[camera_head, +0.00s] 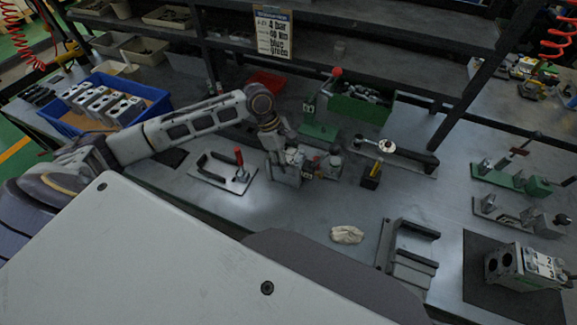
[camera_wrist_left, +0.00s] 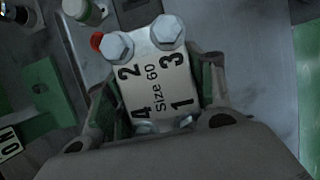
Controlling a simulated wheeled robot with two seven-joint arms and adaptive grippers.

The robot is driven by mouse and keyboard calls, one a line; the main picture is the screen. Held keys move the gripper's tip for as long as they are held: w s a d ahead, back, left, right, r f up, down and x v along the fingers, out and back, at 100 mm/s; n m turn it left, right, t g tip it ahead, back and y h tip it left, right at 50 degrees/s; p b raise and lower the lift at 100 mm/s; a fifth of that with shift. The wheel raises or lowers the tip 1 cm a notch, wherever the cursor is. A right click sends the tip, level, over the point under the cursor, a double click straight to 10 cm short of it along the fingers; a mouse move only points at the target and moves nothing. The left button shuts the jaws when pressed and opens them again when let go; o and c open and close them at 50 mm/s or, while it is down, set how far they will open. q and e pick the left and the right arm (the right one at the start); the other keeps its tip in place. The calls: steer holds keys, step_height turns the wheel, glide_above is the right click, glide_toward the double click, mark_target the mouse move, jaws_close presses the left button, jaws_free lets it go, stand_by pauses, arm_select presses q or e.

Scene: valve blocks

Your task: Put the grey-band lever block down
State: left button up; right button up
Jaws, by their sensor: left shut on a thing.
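My left gripper (camera_head: 305,163) is in the middle of the bench, seen from above and behind in the head view. In the left wrist view its two fingers (camera_wrist_left: 160,95) are shut around a block (camera_wrist_left: 152,85) with a pale plate marked "Size 60" and the numbers 1 to 4. Two silver bolt heads stand at the plate's far edge, and a bit of red shows beside one. The block is small and partly hidden by the gripper in the head view (camera_head: 328,168). I cannot tell a grey band, or whether the block touches the bench. My right gripper is not in view.
A red-handled clamp plate (camera_head: 238,170) lies left of the gripper, a green fixture (camera_head: 318,132) behind. A small black block with a yellow top (camera_head: 371,175) stands close right. A cloth (camera_head: 346,234), a grey rack (camera_head: 405,262) and a numbered block (camera_head: 525,266) are nearer front right.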

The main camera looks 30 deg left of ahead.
arm_select(q)
jaws_close()
steer(key=shift+w+r, duration=0.1)
steer(key=shift+r, duration=0.65)
steer(key=shift+r+p, duration=0.4)
steer(key=shift+r, duration=3.95)
